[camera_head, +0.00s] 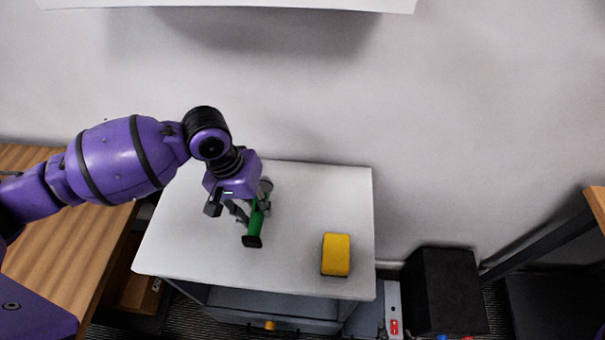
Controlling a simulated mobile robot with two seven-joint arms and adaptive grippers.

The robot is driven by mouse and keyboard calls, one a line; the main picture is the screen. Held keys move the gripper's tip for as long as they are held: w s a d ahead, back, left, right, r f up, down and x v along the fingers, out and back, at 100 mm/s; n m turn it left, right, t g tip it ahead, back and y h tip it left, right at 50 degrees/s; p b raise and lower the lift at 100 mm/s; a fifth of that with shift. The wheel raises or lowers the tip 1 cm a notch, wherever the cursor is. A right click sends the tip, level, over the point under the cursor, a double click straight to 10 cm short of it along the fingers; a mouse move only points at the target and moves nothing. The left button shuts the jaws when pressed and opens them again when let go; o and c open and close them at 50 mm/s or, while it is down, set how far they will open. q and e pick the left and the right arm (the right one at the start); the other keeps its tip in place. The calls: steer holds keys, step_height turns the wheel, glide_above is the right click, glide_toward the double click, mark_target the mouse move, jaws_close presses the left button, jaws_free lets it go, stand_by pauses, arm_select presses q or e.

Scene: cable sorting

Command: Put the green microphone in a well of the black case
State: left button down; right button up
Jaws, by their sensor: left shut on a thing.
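The green microphone (257,221) is over the white table top, near its middle. It has a green handle with a dark end pointing toward the table's front edge; a greyish rounded part shows at its far end, partly behind my gripper. My left gripper (243,211) points down at the microphone and is shut on its handle. I cannot tell whether the microphone touches the table. My right gripper is not in view. I see no case with wells that I can make out.
A yellow block (336,254) lies on the white table (330,195) at the front right. A black box (443,291) stands low to the right of the table. A wooden table (50,225) is at the left. The table's back right is clear.

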arm_select(q)
steer(key=shift+x, duration=0.8)
steer(key=shift+s+a, duration=0.1)
steer(key=shift+a, duration=0.15)
steer(key=c, duration=1.4)
jaws_free()
steer(key=shift+f, duration=0.15)
steer(key=shift+c, duration=0.2)
